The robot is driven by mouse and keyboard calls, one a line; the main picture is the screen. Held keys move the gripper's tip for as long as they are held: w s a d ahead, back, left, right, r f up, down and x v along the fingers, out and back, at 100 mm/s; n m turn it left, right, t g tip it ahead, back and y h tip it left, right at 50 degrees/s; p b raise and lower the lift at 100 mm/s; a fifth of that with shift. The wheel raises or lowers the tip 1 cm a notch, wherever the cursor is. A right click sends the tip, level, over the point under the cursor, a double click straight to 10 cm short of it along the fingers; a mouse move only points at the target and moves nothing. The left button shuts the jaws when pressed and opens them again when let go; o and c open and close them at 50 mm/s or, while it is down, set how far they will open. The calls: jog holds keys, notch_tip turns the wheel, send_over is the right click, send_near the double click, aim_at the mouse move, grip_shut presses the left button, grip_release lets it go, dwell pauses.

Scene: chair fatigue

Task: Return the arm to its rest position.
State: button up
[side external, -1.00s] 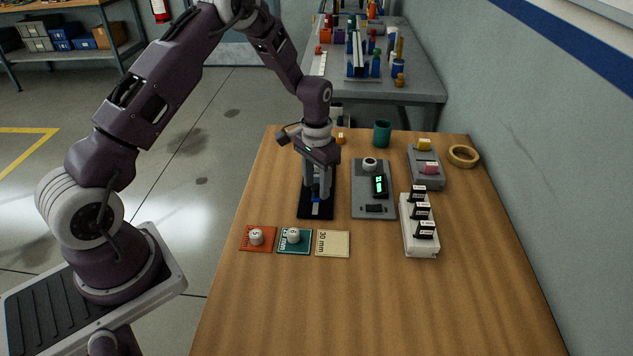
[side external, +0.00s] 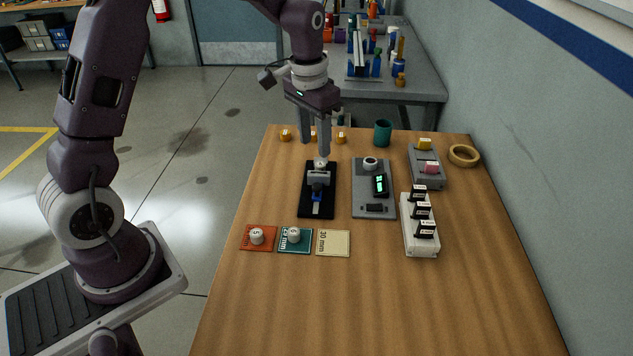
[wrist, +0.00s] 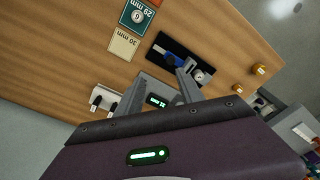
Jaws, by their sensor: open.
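My gripper (side external: 314,141) is open and empty above the far end of a black fixture (side external: 317,206). The fixture carries a blue part and a grey clamp, with a small white-topped round piece (side external: 321,163) at its far end. In the wrist view my gripper's fingers (wrist: 184,82) are spread apart, and the black fixture (wrist: 158,55) lies beyond them. The fingers appear clear of the round piece, though the exact gap is hard to tell. My arm reaches in from the left and is bent above the table.
A grey device with a lit display (side external: 373,205) stands right of the fixture. Further right are a white rack (side external: 420,244), a grey block (side external: 426,172), a tape ring (side external: 463,156) and a teal cup (side external: 382,134). Orange, teal and cream cards (side external: 333,243) lie nearer. The front table is clear.

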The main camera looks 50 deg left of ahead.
jog(key=s+d+r+t, duration=0.2)
jog(key=s+d+r, duration=0.2)
jog(key=s+r, duration=0.6)
jog(key=s+d+r+t, duration=0.1)
jog(key=s, duration=0.7)
jog(key=s+d+r+t, duration=0.1)
jog(key=s+d+r, duration=0.1)
jog(key=s, duration=0.6)
jog(key=shift+s+d+r+t, duration=0.15)
jog(key=shift+s+d+t, duration=0.1)
jog(key=shift+t, duration=0.05)
